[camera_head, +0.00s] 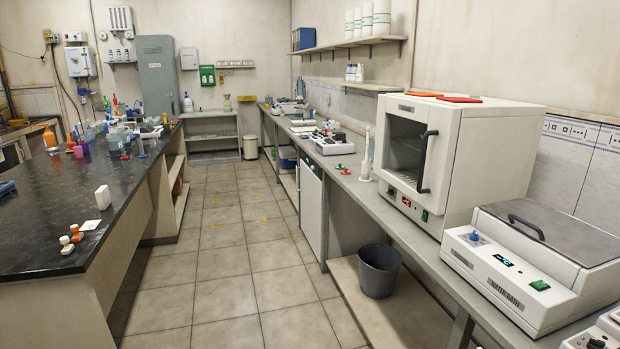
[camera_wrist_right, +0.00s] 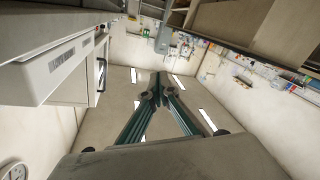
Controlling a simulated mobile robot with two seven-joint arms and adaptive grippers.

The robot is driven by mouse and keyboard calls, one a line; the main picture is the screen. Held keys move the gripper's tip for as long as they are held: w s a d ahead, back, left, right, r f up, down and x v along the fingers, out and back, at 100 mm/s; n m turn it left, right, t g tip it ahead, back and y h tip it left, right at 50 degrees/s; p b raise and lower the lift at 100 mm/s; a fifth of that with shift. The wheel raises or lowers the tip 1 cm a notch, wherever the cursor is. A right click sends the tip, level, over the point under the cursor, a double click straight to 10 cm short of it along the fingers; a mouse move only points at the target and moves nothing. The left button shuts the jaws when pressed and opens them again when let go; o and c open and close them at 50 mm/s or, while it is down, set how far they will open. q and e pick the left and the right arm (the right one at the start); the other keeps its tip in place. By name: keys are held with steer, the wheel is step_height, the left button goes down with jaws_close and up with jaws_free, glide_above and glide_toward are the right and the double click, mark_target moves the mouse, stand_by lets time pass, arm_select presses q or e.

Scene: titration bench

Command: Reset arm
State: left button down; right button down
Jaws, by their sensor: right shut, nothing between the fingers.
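My right gripper (camera_wrist_right: 156,82) shows in the right wrist view, its two teal fingers meeting at the tips. It is shut and empty. The wrist view is turned, with the room lying at an angle around the fingers. Neither of my arms shows in the head view, and my left gripper is in no view.
A black-topped bench (camera_head: 45,236) with glassware stands left. A grey counter (camera_head: 386,214) on the right bears a white oven (camera_head: 462,150) and a water bath (camera_head: 525,262). A dark bin (camera_head: 379,271) stands on the low shelf beneath it. The tiled aisle (camera_head: 225,255) between is clear.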

steer(key=s+a+f+m+g+h, duration=0.1)
steer(key=s+a+f+m+h, duration=0.15)
steer(key=f, duration=0.55)
steer(key=s+a+f+m+h, duration=0.1)
steer(key=s+f+m+h, duration=0.25)
steer(key=f, duration=0.55)
steer(key=s+a+f+m+g, duration=0.1)
steer(key=s+a+f+g, duration=0.3)
steer(key=s+a+f, duration=0.5)
steer(key=shift+s+a+f+b, duration=0.15)
steer(key=shift+a+f+b, duration=0.15)
steer(key=shift+a+f, duration=0.45)
